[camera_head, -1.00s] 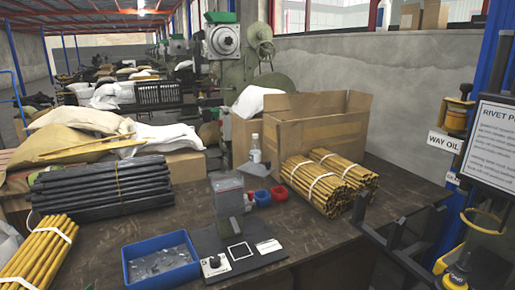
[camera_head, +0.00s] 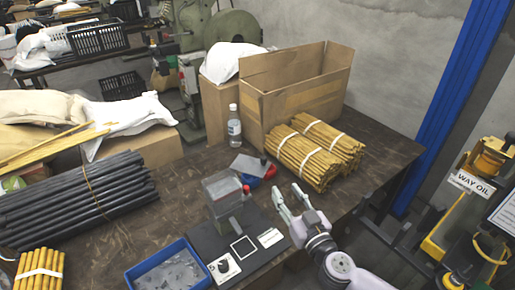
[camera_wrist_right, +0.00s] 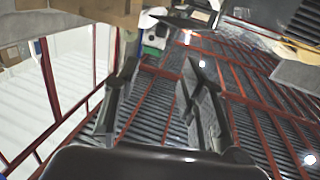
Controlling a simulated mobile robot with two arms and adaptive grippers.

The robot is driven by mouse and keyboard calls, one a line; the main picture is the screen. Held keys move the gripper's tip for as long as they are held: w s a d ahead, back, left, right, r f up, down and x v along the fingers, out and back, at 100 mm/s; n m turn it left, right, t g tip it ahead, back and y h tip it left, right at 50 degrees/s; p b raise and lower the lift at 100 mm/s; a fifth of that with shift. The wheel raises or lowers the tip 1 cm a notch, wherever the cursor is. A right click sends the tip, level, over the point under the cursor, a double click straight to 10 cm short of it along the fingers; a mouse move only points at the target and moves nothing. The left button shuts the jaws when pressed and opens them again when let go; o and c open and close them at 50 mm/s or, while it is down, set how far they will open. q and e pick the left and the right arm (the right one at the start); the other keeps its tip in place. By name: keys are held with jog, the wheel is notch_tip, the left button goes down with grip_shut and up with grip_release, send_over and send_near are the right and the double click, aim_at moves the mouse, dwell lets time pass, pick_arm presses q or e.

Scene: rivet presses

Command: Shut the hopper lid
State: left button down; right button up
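The hopper (camera_head: 222,190) is a clear, grey-tinted box on a dark base plate at the middle of the workbench in the head view. A flat grey panel (camera_head: 250,166), which looks like its lid, shows behind and right of the box; I cannot tell how it joins the hopper. My right gripper (camera_head: 287,190) is open and empty, to the right of the hopper and apart from it. In the right wrist view its two fingers (camera_wrist_right: 160,60) stand apart with nothing between them. My left gripper is out of view.
A blue tray (camera_head: 187,246) lies left of the base plate. Bundled yellow rods (camera_head: 303,158), a cardboard box (camera_head: 300,105) and a bottle (camera_head: 234,125) stand behind. Red and blue cups (camera_head: 271,171) sit near the panel. Dark rods (camera_head: 80,195) lie left.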

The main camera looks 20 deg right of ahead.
aim_at(265, 160)
jog(key=w, duration=0.5)
jog(key=w+a, duration=0.1)
jog(key=w, duration=1)
jog(key=shift+w+a, duration=0.25)
jog(key=shift+a, duration=0.15)
grip_shut()
